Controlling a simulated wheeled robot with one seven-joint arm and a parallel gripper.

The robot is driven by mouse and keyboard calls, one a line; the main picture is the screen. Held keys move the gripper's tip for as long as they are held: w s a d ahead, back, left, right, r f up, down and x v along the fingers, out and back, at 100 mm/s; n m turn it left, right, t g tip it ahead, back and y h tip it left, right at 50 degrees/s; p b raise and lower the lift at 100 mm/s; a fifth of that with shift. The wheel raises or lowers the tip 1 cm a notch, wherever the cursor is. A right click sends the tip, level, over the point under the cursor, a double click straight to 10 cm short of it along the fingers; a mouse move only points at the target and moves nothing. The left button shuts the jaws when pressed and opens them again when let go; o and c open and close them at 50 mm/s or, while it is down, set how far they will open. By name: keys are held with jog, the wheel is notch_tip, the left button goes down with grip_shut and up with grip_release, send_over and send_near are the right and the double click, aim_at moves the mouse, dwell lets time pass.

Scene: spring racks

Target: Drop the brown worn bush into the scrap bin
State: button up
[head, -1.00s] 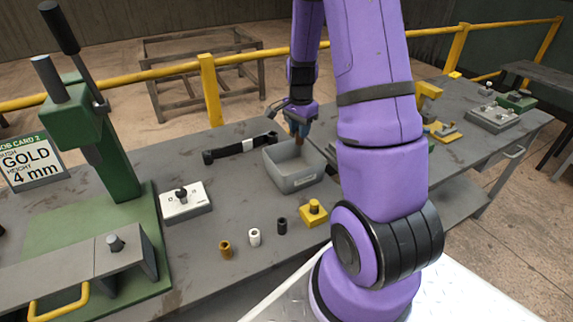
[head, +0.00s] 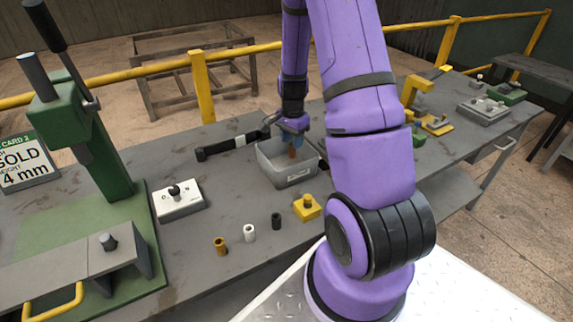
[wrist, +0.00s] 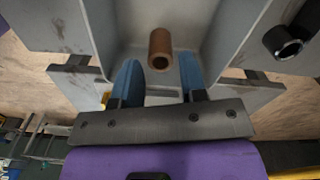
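The brown worn bush (head: 292,154) is inside the outline of the grey scrap bin (head: 283,173), just below my gripper (head: 291,141). In the wrist view the bush (wrist: 160,48) shows past and between the two blue fingertips of my gripper (wrist: 160,72), with a gap on each side. The fingers are apart and touch nothing that I can see. The bin's pale inside (wrist: 205,35) lies behind the bush. I cannot tell whether the bush is in the air or touches the bin floor.
A gold bush (head: 220,246), a white bush (head: 249,233) and a black bush (head: 276,221) stand in front of the bin, near a yellow block (head: 307,208). A white switch box (head: 178,200) and a green press (head: 85,140) are to the left. A black tool (head: 225,147) lies beside the bin.

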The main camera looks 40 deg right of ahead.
jog(key=shift+o, duration=1.4)
notch_tip(320, 180, up, 11)
